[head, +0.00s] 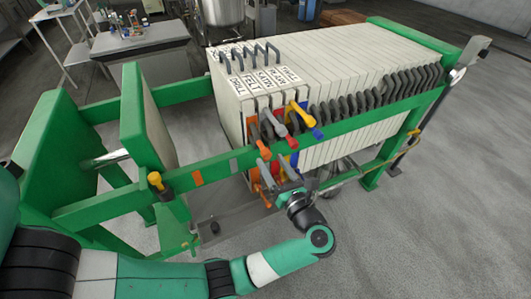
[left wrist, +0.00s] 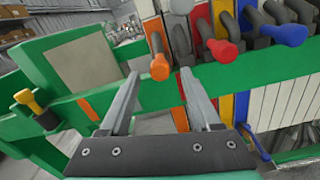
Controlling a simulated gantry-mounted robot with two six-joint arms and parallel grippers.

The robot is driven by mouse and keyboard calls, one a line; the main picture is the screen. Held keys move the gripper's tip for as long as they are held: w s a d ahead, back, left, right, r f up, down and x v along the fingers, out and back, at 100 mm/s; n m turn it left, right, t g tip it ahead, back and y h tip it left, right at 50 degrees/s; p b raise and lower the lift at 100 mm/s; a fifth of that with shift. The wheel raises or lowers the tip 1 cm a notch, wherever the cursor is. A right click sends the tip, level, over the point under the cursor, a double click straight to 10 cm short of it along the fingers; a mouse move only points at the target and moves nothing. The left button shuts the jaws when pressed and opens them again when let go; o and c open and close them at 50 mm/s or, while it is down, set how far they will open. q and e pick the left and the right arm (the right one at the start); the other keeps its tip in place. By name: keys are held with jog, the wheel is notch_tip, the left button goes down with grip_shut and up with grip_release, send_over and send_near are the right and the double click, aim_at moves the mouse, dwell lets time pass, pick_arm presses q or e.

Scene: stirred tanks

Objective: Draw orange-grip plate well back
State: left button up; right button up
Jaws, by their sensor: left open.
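The plate with the orange grip (head: 263,150) is the front one of a pack of upright pale plates. Its orange grip (left wrist: 160,67) sticks out over the green side rail toward me in the left wrist view. My left gripper (head: 283,172) is open beside that rail, below the grip in the head view. In the left wrist view the fingertips of my left gripper (left wrist: 159,74) stand to either side of the orange grip in the picture. I cannot tell whether they reach around it; nothing is clamped. My right gripper is not in view.
A red grip (left wrist: 222,51) and a blue grip (left wrist: 287,36) sit close to the right. The green rail (head: 220,163) runs along the plates. An open gap separates the pack from the pale-faced green end plate (head: 145,115). A yellow knob (head: 155,181) stands on the rail.

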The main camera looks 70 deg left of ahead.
aim_at(268, 157)
pick_arm(q)
jog(key=a, duration=0.5)
jog(key=shift+d, duration=0.1)
grip_shut()
dwell(1.2)
